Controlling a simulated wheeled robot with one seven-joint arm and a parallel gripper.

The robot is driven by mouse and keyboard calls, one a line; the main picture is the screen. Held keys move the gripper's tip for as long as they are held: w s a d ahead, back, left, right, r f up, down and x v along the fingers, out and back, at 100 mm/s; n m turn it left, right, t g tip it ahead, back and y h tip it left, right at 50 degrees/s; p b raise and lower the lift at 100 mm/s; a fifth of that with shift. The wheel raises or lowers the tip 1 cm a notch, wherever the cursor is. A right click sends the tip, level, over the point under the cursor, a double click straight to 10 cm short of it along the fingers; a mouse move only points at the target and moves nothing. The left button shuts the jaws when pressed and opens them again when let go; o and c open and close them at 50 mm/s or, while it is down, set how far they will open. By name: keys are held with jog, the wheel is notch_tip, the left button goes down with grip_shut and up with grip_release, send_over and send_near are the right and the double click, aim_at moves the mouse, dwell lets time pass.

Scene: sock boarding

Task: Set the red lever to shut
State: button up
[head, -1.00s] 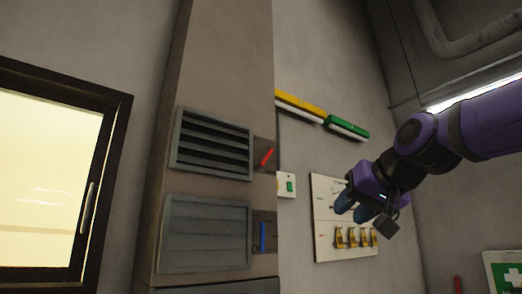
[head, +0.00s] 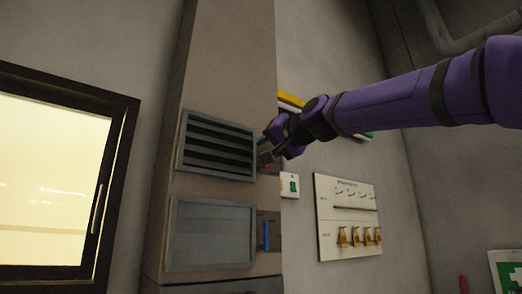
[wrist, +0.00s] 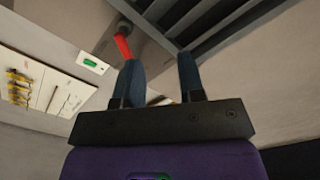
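The red lever (wrist: 122,43) shows in the wrist view, just beyond the tip of the left finger; whether they touch I cannot tell. In the head view my gripper (head: 265,150) covers most of the lever. The upper vent (head: 217,146) beside it has its slats open, with dark gaps between them; its slats also fill the upper right of the wrist view (wrist: 215,25). My gripper (wrist: 160,75) has its two blue fingers apart with nothing between them.
A blue lever (head: 266,235) stands upright beside the lower vent (head: 212,235), whose slats are closed. A small plate with a green switch (head: 294,186) and a panel with several yellow switches (head: 349,218) are to the right. A window (head: 50,180) is at left.

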aim_at(254, 152)
jog(key=shift+x, duration=1.95)
grip_shut()
grip_release()
jog(key=shift+s, duration=0.1)
jog(key=s+d, duration=0.2)
jog(key=s, duration=0.9)
jog(key=shift+s, duration=0.4)
jog(key=shift+d, duration=0.15)
